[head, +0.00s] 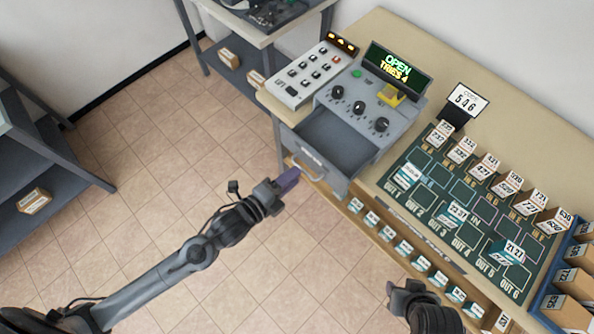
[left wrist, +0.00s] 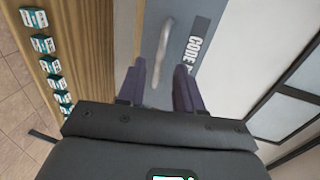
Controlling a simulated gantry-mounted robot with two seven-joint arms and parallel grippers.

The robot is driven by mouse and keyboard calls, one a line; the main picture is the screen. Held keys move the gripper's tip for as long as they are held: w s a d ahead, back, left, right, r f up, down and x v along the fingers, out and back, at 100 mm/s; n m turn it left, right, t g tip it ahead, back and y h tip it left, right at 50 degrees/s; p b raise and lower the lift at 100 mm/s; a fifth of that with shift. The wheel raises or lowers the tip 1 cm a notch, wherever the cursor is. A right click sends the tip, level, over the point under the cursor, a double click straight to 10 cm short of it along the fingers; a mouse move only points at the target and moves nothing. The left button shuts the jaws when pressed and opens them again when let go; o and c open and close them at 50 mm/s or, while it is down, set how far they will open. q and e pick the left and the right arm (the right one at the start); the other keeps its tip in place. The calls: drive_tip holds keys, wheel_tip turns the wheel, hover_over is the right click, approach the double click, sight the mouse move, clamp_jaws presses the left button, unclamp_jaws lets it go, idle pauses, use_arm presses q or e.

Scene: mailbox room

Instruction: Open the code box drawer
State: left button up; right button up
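The grey code box (head: 365,105) stands on the table, and its display (head: 396,66) reads "OPEN TRIES 4". Its drawer (head: 340,145) is pulled out toward my left arm and the inside looks empty. The drawer's handle (head: 308,172) is on its front. In the left wrist view the handle (left wrist: 165,50) lies just ahead of my left gripper (left wrist: 161,82), its near end between the parted purple fingers. In the head view my left gripper (head: 289,182) is close to the handle. My right gripper (head: 402,291) is low in the picture, its fingers unclear.
A keypad unit (head: 305,75) adjoins the box on the left. A "CODE 546" card (head: 466,100) stands behind a green sorting board (head: 450,215) with several small boxes. Teal-labelled boxes (head: 388,234) line the table's front ledge. Floor (head: 170,150) on the left is clear.

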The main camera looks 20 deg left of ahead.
use_arm(q)
drive_tip(key=v, duration=0.7)
drive_tip(key=shift+s+a+p, duration=0.15)
drive_tip(key=shift+s+p, duration=0.05)
drive_tip(key=shift+p, duration=0.15)
drive_tip(key=shift+r, duration=0.1)
